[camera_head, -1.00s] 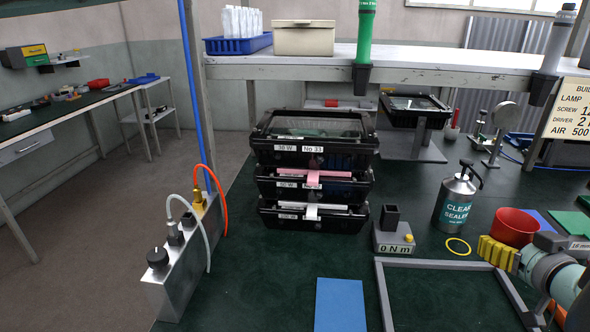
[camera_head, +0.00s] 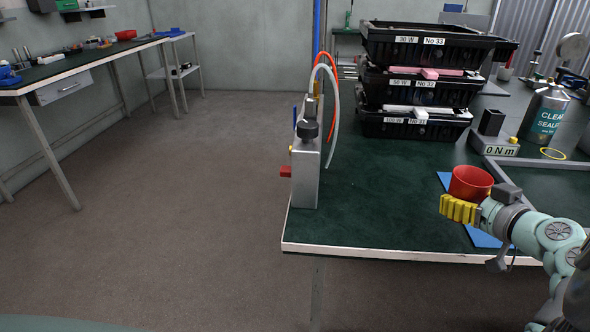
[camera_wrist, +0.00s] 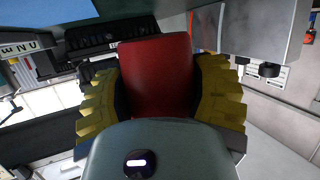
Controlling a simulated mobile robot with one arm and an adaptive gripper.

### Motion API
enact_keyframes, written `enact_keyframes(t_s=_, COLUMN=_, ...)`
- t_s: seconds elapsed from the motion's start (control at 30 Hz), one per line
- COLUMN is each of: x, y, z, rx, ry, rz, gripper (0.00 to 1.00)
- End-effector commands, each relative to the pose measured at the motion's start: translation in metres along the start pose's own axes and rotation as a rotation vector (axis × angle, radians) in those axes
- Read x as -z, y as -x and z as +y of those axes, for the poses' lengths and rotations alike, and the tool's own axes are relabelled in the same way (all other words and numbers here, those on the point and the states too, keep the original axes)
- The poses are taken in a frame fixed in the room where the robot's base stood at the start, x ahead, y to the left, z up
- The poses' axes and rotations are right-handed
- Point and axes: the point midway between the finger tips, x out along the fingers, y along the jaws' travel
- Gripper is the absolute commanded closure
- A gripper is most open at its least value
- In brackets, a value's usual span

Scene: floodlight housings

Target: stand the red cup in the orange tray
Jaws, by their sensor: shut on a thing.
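The red cup (camera_head: 471,182) is held upright at the front right of the green-topped bench, above or near a blue sheet. Whether its base touches anything is hidden. My gripper (camera_head: 459,208) reaches in from the right with its yellow fingers at the cup's near side. In the wrist view the red cup (camera_wrist: 155,78) sits between the two yellow fingers of my gripper (camera_wrist: 158,95), one on each side, shut on it. I see no orange tray in either current view.
A blue sheet (camera_head: 484,238) lies near the bench's front edge. Stacked black housings (camera_head: 415,88) stand behind. A metal block with hoses (camera_head: 306,170) stands at the bench's left corner. A sealer can (camera_head: 545,113) is at right. Floor (camera_head: 200,210) is open at left; another bench (camera_head: 85,62) stands beyond.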

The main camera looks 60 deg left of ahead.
Motion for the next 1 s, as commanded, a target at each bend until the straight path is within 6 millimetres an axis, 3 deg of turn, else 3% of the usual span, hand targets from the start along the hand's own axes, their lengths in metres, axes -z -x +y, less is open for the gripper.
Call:
enact_keyframes(t_s=0.6, x=0.011, y=-0.075, z=-0.108, rx=0.013, ry=0.0, rz=-0.002, gripper=0.67)
enact_keyframes(t_s=0.93, x=0.014, y=-0.094, z=-0.134, rx=0.01, ry=0.002, rz=0.0, gripper=0.67)
enact_keyframes(t_s=1.0, x=-0.001, y=-0.097, z=-0.132, rx=0.007, ry=0.0, rz=-0.001, gripper=0.67)
